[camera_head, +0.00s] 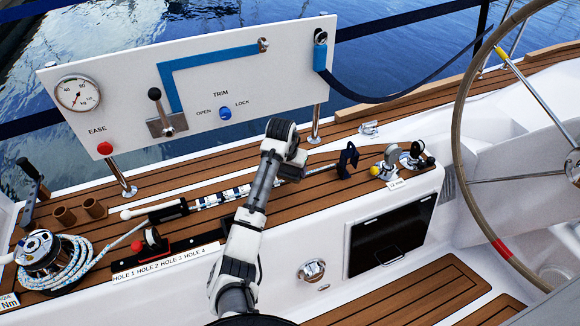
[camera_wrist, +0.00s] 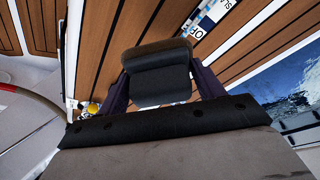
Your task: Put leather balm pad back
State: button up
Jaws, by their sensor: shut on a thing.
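A dark grey, soft-edged block, which looks like the leather balm pad (camera_wrist: 158,72), sits between the two dark fingers of my gripper (camera_wrist: 160,86) in the wrist view. My gripper is shut on it. Teak planks and part of a black-and-white scale strip show behind the pad. In the head view, my gripper (camera_head: 292,168) hangs over the teak side deck, below the white panel; the pad cannot be made out clearly there. I cannot tell its height above the deck. No labelled resting place for the pad is readable.
The white control panel (camera_head: 190,85) rises behind. The steering wheel (camera_head: 455,130) is right.

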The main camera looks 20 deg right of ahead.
jog(key=shift+s+a+r+p, duration=0.1)
jog(key=shift+s+p, duration=0.05)
jog(key=shift+p, duration=0.35)
jog(key=shift+f+b, duration=1.4)
jog(key=shift+f, duration=2.7)
jog(key=shift+f, duration=0.35)
jog(key=o, duration=1.2)
jog(key=shift+o, duration=0.2)
jog(key=v, duration=1.3)
jog(key=shift+r, duration=0.4)
jog(key=shift+a, duration=0.1)
